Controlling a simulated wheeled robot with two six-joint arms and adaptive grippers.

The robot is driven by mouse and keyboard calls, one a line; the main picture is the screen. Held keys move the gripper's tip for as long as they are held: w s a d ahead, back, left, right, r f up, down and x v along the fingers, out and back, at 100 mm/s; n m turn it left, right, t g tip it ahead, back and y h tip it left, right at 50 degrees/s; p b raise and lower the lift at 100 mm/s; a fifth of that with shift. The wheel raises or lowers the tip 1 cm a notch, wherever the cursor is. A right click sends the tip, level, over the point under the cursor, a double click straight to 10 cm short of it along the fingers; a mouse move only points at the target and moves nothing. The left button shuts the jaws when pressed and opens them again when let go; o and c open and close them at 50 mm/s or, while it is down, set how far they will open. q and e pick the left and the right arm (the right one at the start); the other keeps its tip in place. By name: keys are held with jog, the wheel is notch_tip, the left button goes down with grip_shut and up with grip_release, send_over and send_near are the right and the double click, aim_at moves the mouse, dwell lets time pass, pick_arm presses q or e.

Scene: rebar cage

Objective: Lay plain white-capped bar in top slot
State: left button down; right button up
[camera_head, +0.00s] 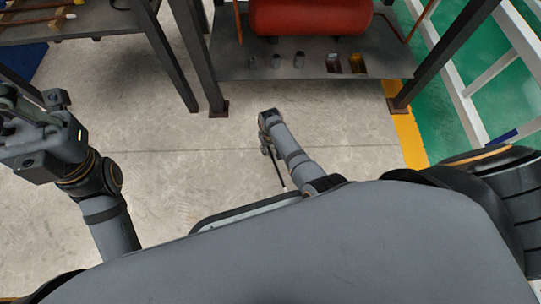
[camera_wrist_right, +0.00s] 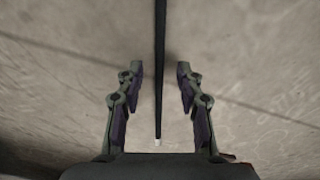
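A plain dark bar (camera_wrist_right: 160,70) with a white cap (camera_wrist_right: 157,142) at its lower end shows in the right wrist view, running out through the top edge. My right gripper (camera_wrist_right: 160,78) is open; its fingers stand on either side of the bar, with a visible gap to each. In the head view a thin dark rod (camera_head: 279,174) shows beside my right arm, near my right gripper (camera_head: 266,150), which is small and partly hidden. My left gripper (camera_head: 12,112) is at the left edge; its fingers are unclear. I cannot make out the top slot.
A grey rack (camera_head: 85,28) at upper left carries brown bars and white-ended pieces. A dark-legged bench with a lower shelf (camera_head: 230,68) holds a red tank (camera_head: 310,15). A white frame (camera_head: 490,75) stands at right on green floor. The concrete floor between is clear.

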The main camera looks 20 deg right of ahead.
jog(key=shift+f, duration=0.8)
jog(key=shift+r, duration=0.2)
grip_shut()
jog(key=shift+r, duration=0.15)
